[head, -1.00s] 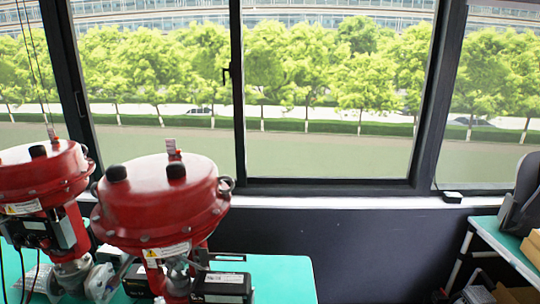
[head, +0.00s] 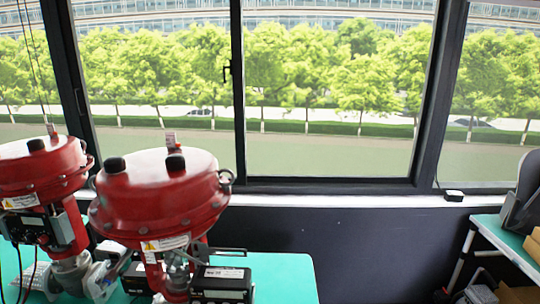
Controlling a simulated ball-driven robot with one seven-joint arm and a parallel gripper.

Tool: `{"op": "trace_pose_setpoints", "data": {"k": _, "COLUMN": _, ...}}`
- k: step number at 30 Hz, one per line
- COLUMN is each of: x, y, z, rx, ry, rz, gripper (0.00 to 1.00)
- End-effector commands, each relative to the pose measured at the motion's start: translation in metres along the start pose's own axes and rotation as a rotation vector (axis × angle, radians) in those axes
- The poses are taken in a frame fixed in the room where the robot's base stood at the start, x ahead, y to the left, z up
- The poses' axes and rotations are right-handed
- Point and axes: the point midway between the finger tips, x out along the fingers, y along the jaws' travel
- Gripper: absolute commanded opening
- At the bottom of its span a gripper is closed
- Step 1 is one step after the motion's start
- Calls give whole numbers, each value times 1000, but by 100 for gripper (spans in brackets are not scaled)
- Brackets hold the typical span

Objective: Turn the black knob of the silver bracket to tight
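Two red valve actuators stand at the left in the head view. The nearer, larger red actuator (head: 160,203) has two black caps on top, one being the left cap (head: 115,165). Below its dome are a black positioner box (head: 222,284) and silver metal parts (head: 178,272), partly cut off by the bottom edge. I cannot make out which part is the silver bracket, nor identify its black knob. The farther red actuator (head: 42,172) is at the left edge, with a black box below it. My gripper is not in view.
A green-topped table (head: 285,275) carries the valves; its right part is bare. A dark wall (head: 370,250) and a window sill (head: 330,201) lie behind. At the right is another green-topped bench (head: 505,236) with a dark object and boxes near it.

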Motion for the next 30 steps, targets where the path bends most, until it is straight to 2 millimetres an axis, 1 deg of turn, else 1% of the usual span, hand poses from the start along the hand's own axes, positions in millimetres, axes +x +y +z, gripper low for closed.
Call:
{"op": "trace_pose_setpoints", "data": {"k": 1, "x": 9, "y": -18, "z": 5, "rx": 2, "ry": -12, "rz": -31, "gripper": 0}}
{"op": "trace_pose_setpoints", "data": {"k": 20, "x": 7, "y": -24, "z": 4, "rx": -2, "ry": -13, "rz": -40, "gripper": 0}}
{"op": "trace_pose_setpoints", "data": {"k": 30, "x": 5, "y": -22, "z": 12, "rx": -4, "ry": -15, "rz": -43, "gripper": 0}}
